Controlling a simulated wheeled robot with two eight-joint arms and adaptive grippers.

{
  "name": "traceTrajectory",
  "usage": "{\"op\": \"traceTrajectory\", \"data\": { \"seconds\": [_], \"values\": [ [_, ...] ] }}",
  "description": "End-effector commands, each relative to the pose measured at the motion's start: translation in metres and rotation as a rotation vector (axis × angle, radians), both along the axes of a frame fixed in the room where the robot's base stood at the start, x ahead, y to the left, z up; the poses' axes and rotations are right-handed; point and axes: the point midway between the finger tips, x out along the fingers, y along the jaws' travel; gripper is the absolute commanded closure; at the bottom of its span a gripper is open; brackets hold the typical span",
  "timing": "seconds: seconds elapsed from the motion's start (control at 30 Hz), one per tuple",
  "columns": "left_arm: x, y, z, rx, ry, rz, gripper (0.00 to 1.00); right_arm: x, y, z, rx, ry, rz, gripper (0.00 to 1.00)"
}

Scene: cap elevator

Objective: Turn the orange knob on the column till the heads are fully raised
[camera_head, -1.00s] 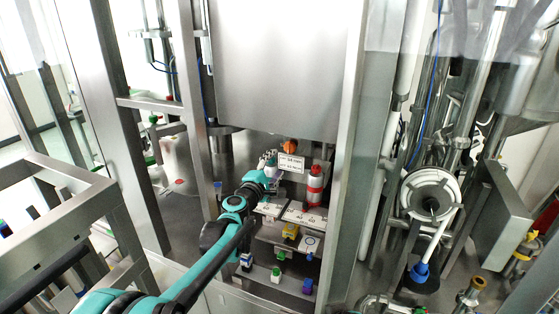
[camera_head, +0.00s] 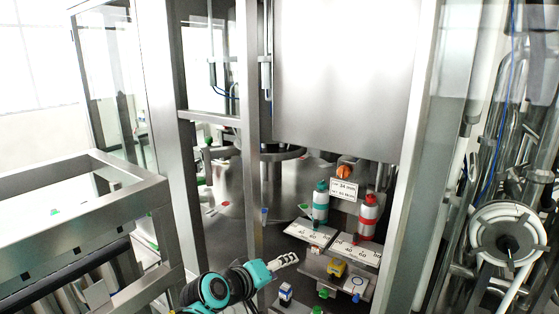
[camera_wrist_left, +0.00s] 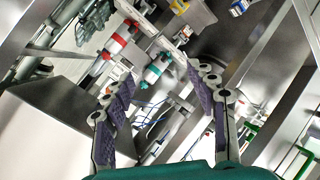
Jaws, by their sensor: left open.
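The orange knob (camera_head: 345,172) is at the back of the machine in the head view, just below the big steel panel and above a small label plate (camera_head: 343,189). I cannot make it out in the left wrist view. My left gripper (camera_head: 296,258) is low in the head view, in front of and below the knob, well apart from it. The left wrist view shows its purple-padded fingers (camera_wrist_left: 160,92) spread open with nothing held. The heads cannot be clearly made out.
A teal-banded bottle (camera_head: 320,206) and a red-banded bottle (camera_head: 368,217) stand behind white scale plates (camera_head: 311,234) below the knob. A front shelf holds a yellow block (camera_head: 336,268) and other small coloured parts. Steel posts (camera_head: 251,110) frame the opening on both sides.

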Motion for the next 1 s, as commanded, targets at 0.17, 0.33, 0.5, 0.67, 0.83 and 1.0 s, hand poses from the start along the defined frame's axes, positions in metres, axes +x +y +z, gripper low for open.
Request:
{"op": "traceTrajectory", "data": {
  "seconds": [0.17, 0.33, 0.5, 0.67, 0.83, 1.0],
  "values": [
    [-0.091, 0.071, -0.099, 0.351, 0.050, -0.035, 0.43, 0.000, 0.000, -0.043, 0.000, 0.000, 0.000, 0.58],
    [-0.162, 0.132, -0.175, 0.626, 0.128, -0.055, 0.43, 0.000, 0.000, -0.067, 0.000, 0.000, 0.000, 0.58],
    [-0.203, 0.170, -0.217, 0.788, 0.189, -0.061, 0.43, 0.000, 0.000, -0.079, 0.000, 0.000, 0.000, 0.58],
    [-0.214, 0.181, -0.227, 0.838, 0.209, -0.063, 0.43, 0.000, 0.000, -0.081, 0.000, 0.000, 0.000, 0.58],
    [-0.214, 0.182, -0.226, 0.839, 0.209, -0.063, 0.43, 0.000, 0.000, -0.080, 0.000, 0.000, 0.000, 0.58],
    [-0.214, 0.181, -0.226, 0.837, 0.208, -0.063, 0.43, 0.000, 0.000, -0.080, 0.000, 0.000, 0.000, 0.58]
  ]
}}
